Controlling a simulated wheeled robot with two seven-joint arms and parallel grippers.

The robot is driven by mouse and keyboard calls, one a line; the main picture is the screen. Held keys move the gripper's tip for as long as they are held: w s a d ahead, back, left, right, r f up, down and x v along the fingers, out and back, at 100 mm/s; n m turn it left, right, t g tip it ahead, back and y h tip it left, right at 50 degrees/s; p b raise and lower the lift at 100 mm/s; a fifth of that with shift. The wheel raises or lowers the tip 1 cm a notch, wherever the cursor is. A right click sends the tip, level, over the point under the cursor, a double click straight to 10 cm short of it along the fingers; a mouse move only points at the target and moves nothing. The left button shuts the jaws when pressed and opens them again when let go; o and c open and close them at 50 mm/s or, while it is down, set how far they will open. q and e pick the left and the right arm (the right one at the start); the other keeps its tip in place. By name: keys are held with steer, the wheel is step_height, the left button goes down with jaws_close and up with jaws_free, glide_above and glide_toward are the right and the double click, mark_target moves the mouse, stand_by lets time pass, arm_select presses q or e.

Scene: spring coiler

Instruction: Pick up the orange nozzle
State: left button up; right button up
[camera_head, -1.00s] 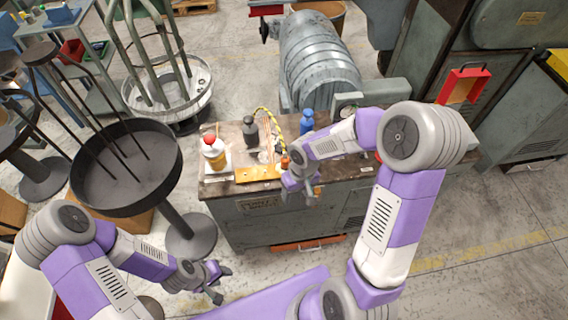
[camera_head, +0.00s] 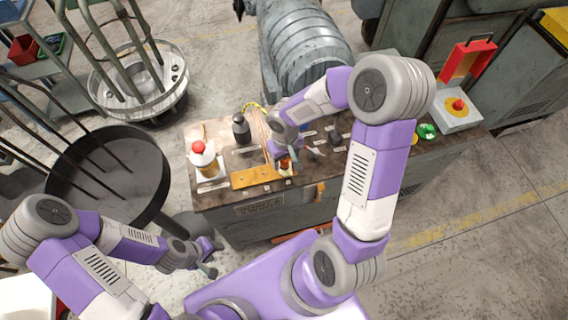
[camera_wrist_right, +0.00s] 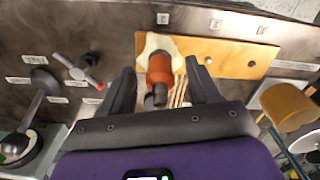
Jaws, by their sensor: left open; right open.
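In the right wrist view the orange nozzle (camera_wrist_right: 160,68) has a dark tip and a pale, star-shaped base. My right gripper (camera_head: 289,153) is over the nozzle and partly hides it in the head view. In the wrist view the right gripper's (camera_wrist_right: 160,82) two dark fingers are apart, one on each side of the nozzle, with gaps visible. My left gripper (camera_head: 212,258) is open and empty, low in front of the bench.
A red button box (camera_head: 457,108) is at the bench's right.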

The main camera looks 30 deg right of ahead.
step_height(320, 180, down, 2)
steer(key=shift+f, duration=0.1)
steer(key=shift+w, duration=0.1)
jaws_close()
stand_by(0.4)
step_height(320, 180, up, 11)
steer(key=p, duration=0.3)
steer(key=shift+r, duration=0.2)
steer(key=shift+r+p, duration=0.55)
steer(key=shift+p, duration=0.1)
